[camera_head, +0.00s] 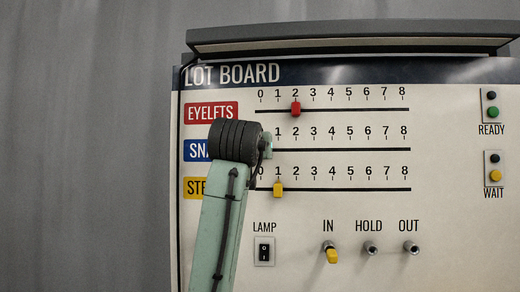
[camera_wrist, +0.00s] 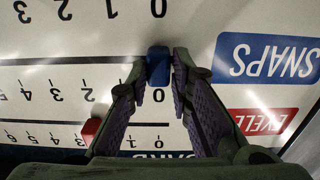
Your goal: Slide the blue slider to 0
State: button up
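The blue slider (camera_wrist: 158,66) sits on the SNAPS track in the wrist view, which shows the board upside down. It lines up with the printed 0 of its scale, at the track's end. My gripper (camera_wrist: 159,72) has a finger on each side of the slider, with the tips closed in around it. Any thin gap at the tips is hard to make out. In the head view my wrist and arm cover the blue slider, the 0 of its row and part of the SNAPS label (camera_head: 195,150).
The red slider (camera_head: 296,109) stands at 2 on the EYELETS row above. The yellow slider (camera_head: 278,189) stands at 1 on the row below. A lamp switch (camera_head: 264,251), several toggles and lit buttons are on the lower and right board. A hood (camera_head: 350,35) juts out above.

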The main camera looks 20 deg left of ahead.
jog(key=o, duration=0.4)
jog(key=shift+a, duration=0.2)
jog(key=shift+s+d, duration=0.1)
jog(key=shift+s, duration=0.05)
jog(key=s, duration=0.4)
jog(key=s+d, duration=0.1)
jog(key=s, duration=0.2)
jog(key=s+d, duration=0.1)
jog(key=s, duration=0.3)
jog(key=shift+s+d, duration=0.15)
jog(key=shift+s, duration=0.15)
